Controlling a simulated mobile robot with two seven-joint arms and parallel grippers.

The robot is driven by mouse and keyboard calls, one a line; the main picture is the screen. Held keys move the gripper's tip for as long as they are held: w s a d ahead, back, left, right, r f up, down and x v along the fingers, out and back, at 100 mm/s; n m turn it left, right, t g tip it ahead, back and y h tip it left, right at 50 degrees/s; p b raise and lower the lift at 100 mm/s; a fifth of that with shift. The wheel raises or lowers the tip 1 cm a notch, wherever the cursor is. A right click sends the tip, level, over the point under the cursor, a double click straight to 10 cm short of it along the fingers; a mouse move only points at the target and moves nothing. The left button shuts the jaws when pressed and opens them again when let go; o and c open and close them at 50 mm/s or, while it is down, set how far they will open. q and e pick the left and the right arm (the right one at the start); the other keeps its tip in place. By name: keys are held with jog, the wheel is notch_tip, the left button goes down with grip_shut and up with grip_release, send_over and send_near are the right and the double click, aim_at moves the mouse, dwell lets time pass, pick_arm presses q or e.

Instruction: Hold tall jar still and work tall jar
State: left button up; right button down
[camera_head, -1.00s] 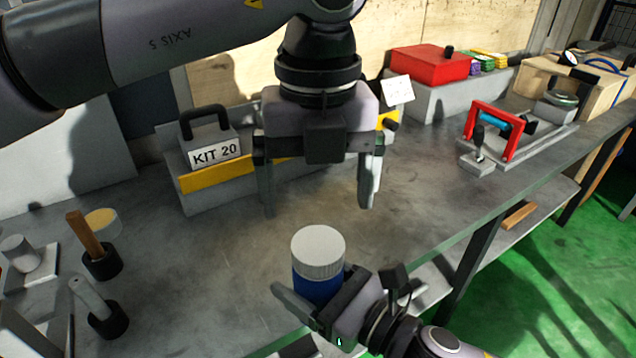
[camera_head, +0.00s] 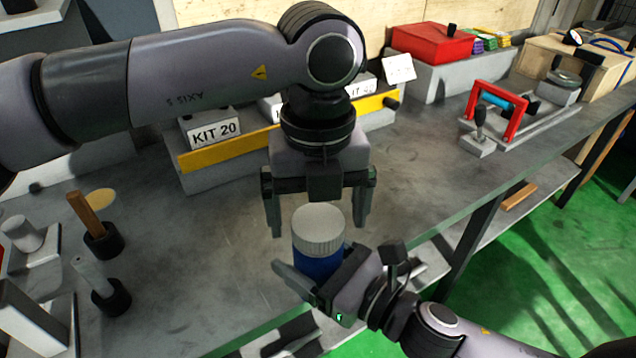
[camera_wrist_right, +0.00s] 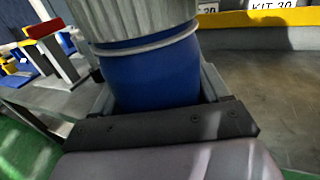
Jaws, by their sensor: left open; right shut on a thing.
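The tall jar (camera_head: 318,243) is a blue cylinder with a ribbed light grey lid (camera_head: 319,226). It stands upright between the fingers of my right gripper (camera_head: 318,290), which is shut on its blue body. In the right wrist view the jar (camera_wrist_right: 152,80) fills the space between the two fingers, and its lid (camera_wrist_right: 135,18) is cut off by the top edge. My left gripper (camera_head: 318,222) points down with its fingers open, just above and behind the lid in the head view. Whether its fingertips reach past the lid's sides is hard to tell.
A grey rack with a yellow strip (camera_head: 232,150) and kit labels stands behind. A red-framed fixture (camera_head: 500,110) and a red box (camera_head: 432,43) are at the right. Upright tools (camera_head: 100,235) stand at the left. The bench middle (camera_head: 215,235) is clear.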

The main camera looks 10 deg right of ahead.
pick_arm(q)
jog(key=shift+f, duration=0.5)
jog(key=c, duration=1.1)
jog(key=m, duration=1.1)
jog(key=shift+m, duration=0.3)
jog(key=m, duration=0.4)
jog(key=shift+m, duration=0.3)
jog(key=m, duration=0.5)
jog(key=shift+m, duration=0.4)
jog(key=o, duration=1.2)
